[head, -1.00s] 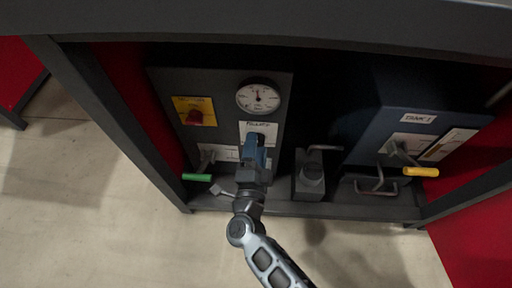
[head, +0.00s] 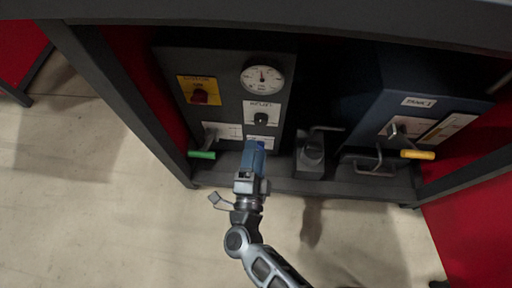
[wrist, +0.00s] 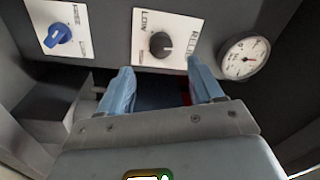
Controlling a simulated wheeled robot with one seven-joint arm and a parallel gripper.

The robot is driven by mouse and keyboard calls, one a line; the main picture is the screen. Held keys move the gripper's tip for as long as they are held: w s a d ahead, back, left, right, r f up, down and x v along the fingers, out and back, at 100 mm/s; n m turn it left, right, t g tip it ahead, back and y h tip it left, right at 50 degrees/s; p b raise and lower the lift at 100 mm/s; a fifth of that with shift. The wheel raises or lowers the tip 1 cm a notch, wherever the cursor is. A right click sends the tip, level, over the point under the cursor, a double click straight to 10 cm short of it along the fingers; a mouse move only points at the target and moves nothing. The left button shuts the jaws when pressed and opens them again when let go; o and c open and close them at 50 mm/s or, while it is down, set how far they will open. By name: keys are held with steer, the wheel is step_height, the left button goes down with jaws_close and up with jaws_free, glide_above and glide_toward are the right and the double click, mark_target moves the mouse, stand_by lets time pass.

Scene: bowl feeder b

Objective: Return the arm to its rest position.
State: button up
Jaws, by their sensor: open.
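My gripper (head: 256,150) is in front of the lower part of the dark control panel (head: 221,62) in the head view. In the wrist view its two blue fingers (wrist: 160,88) stand apart with nothing between them. A black knob (wrist: 160,45) on a white plate lies beyond the fingertips, apart from them. This knob also shows above the gripper in the head view (head: 261,119). My arm reaches up from the bottom of the head view.
The panel carries a round gauge (head: 262,78), a red switch on a yellow plate (head: 199,91) and a green-handled lever (head: 202,154). A blue tank (head: 392,84) with a yellow-handled lever (head: 417,154) stands right. A dark frame surrounds them. The floor (head: 110,220) in front is clear.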

stand_by(0.4)
steer(key=s+d+r+n+y, duration=0.1)
steer(key=s+d+r+n, duration=0.2)
steer(key=s+d, duration=0.4)
steer(key=s+d+r+n+y, duration=0.1)
steer(key=s+d+r+n, duration=0.2)
steer(key=s+d, duration=0.45)
steer(key=s+d+r+n+g+h, duration=0.1)
steer(key=s+d+r+n+g, duration=0.1)
steer(key=s+d+r+n, duration=0.45)
steer(key=s+d+r+n+g, duration=0.2)
steer(key=s+d+r, duration=0.1)
steer(key=s+r, duration=0.65)
step_height(320, 180, up, 33)
steer(key=p, duration=3.3)
steer(key=shift+w+a, duration=0.15)
steer(key=shift+w, duration=0.3)
steer(key=shift+a, duration=0.1)
